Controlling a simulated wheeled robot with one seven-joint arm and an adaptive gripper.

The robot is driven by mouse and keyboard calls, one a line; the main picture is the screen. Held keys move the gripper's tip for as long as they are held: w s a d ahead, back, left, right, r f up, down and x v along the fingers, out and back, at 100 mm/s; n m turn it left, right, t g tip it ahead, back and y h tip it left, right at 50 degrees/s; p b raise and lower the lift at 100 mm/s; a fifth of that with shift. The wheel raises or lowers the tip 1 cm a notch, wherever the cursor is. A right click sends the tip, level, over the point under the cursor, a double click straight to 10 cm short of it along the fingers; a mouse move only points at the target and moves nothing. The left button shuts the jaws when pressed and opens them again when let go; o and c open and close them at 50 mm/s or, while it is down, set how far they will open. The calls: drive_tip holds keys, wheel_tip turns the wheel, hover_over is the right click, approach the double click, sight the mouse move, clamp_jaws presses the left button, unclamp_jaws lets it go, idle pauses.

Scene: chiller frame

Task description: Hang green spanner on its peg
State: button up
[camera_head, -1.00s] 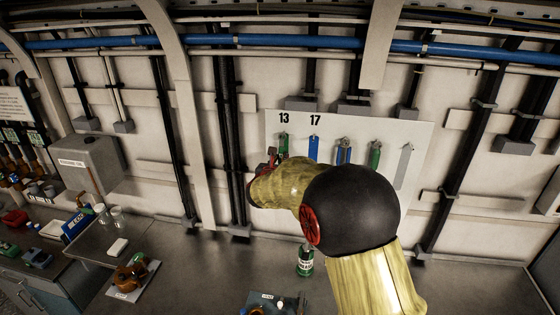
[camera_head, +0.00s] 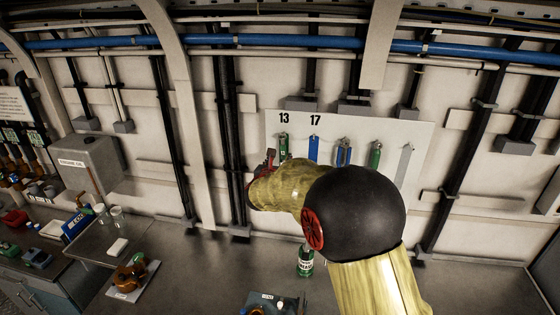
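The pale board (camera_head: 412,135) on the wall carries the numbers 13 and 17 and a row of hanging tools. A green spanner (camera_head: 283,146) hangs upright under the 13. A second green spanner-like tool (camera_head: 375,155) hangs further right. My gripper (camera_head: 269,158), dark with red parts, is at the board's lower left corner, just left of and below the green tool under 13. My forearm hides most of the gripper, so I cannot tell whether its fingers are open or hold anything. I see no green spanner in it.
Blue tools hang under 17 (camera_head: 314,148) and to its right (camera_head: 343,153); a grey shape (camera_head: 404,165) is at the far right. A green bottle (camera_head: 305,262) stands on the bench (camera_head: 210,275) below. An orange-brown item (camera_head: 131,273) sits at left. My arm covers the middle.

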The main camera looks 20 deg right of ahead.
drive_tip(key=v, duration=1.1)
drive_tip(key=s+d+f+m+g+y+b, duration=0.15)
drive_tip(key=s+f+m+g, duration=0.25)
drive_tip(key=s+f+m, duration=0.45)
drive_tip(key=s+d+f+m+g+h+b, duration=0.15)
drive_tip(key=s+f+m+g, duration=0.35)
drive_tip(key=s+m, duration=0.6)
drive_tip(key=s+a+f+m+y+b, duration=0.4)
drive_tip(key=s+a+f+m+b, duration=0.1)
drive_tip(key=s+b, duration=0.4)
drive_tip(key=s+a+f+m+t+y+b, duration=0.1)
drive_tip(key=s+a+f+m+y+b, duration=0.3)
drive_tip(key=s+a+f+b, duration=0.3)
drive_tip(key=s+b, duration=0.3)
drive_tip(key=s, duration=0.1)
drive_tip(key=shift+a+m+t+y, duration=0.3)
drive_tip(key=shift+a+m+y, duration=0.05)
drive_tip(key=shift+y, duration=0.05)
drive_tip(key=shift+s, duration=0.1)
drive_tip(key=shift+c, duration=0.4)
